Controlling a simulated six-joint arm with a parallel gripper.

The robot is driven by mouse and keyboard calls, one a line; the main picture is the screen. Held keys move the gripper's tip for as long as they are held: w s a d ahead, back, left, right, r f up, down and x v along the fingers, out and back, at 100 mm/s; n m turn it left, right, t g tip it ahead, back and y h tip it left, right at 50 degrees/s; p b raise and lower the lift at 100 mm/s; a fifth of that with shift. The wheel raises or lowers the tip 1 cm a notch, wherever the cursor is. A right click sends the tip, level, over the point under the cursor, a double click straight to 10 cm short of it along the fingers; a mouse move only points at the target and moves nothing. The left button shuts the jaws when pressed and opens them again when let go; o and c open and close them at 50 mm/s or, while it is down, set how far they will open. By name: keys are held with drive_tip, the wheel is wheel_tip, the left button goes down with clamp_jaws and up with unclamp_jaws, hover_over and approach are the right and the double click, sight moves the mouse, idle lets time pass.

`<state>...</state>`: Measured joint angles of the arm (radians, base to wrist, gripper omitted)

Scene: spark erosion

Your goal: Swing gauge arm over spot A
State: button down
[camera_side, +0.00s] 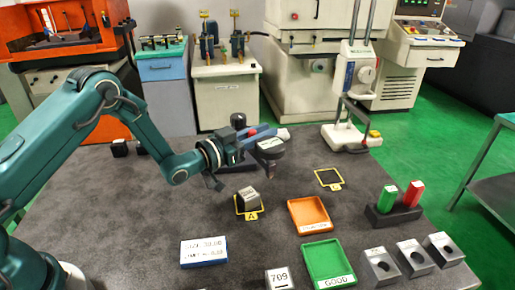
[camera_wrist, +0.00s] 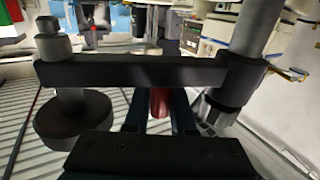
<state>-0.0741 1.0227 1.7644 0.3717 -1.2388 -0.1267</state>
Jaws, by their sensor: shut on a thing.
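The gauge arm (camera_wrist: 130,71) is a dark horizontal bar crossing the wrist view, between a dark column (camera_wrist: 255,40) at right and a round dark gauge head (camera_wrist: 75,122) at left. In the side view the gauge head (camera_side: 270,147) hangs above the table, up and to the right of spot A (camera_side: 253,217). My gripper (camera_side: 240,145) is shut on the red handle (camera_wrist: 159,102) of the gauge arm. Its exact height over the table is unclear.
An empty yellow square (camera_side: 329,178) lies to the right. An orange tray (camera_side: 310,214), a green tray (camera_side: 328,262) and a white sign (camera_side: 204,251) are in front. A holder (camera_side: 393,214) with green and red blocks and a white stand (camera_side: 352,100) are at right.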

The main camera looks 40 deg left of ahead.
drive_tip(key=shift+s+a+m+g+h, duration=0.1)
drive_tip(key=shift+s+m+g+h, duration=0.35)
drive_tip(key=shift+m+h, duration=0.4)
drive_tip(key=shift+s+a+m+g+h, duration=0.1)
drive_tip(key=shift+s+m+g+h, duration=0.4)
drive_tip(key=shift+h, duration=0.6)
drive_tip(key=shift+s+m+g+h, duration=0.3)
drive_tip(key=shift+m+g+h, duration=0.25)
drive_tip(key=shift+m+h, duration=0.3)
drive_tip(key=c, duration=0.8)
unclamp_jaws()
drive_tip(key=shift+o, duration=0.2)
drive_tip(key=v, duration=0.5)
